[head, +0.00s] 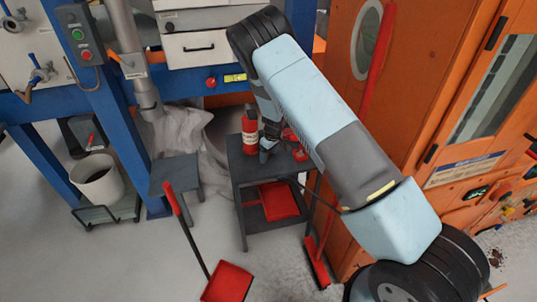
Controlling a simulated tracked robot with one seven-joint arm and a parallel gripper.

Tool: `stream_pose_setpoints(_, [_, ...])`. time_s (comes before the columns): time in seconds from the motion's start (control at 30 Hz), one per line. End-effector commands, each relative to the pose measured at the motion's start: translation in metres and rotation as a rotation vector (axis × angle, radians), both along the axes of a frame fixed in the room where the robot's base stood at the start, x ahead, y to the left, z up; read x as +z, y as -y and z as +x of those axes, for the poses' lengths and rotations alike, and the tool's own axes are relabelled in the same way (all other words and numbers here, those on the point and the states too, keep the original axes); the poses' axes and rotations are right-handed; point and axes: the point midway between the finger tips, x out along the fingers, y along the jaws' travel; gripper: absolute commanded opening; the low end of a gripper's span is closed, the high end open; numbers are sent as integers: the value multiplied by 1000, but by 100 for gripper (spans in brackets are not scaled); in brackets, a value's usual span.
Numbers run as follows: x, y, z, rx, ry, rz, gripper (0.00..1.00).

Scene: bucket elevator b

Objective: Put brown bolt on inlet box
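My gripper (268,148) points down over the dark side table (247,172), beside a red bottle or canister with a white label (249,133). My own arm hides part of it, and I cannot tell whether its fingers are open or shut. I cannot make out a brown bolt in this view; the tabletop is partly hidden behind my arm. A small red item (298,150) shows on the table to the right of my gripper. I cannot tell for sure which part is the inlet box.
A tall orange housing (400,90) fills the right side. A blue frame (98,105) with a button box (80,35) stands left. A white bucket (97,180), a low grey stool (176,173) and a red dustpan (226,282) are on the floor. The front left floor is clear.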

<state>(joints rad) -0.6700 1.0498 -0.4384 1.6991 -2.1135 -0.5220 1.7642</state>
Motion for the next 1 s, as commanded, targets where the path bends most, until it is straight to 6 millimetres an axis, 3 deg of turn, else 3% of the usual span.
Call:
stream_pose_setpoints(0.2, [0,0,0,0,0,0,91])
stream_pose_setpoints(0.57, [7,-1,-1,1,1,1,91])
stream_pose_setpoints(1.0, [83,8,-8,4,2,0,91])
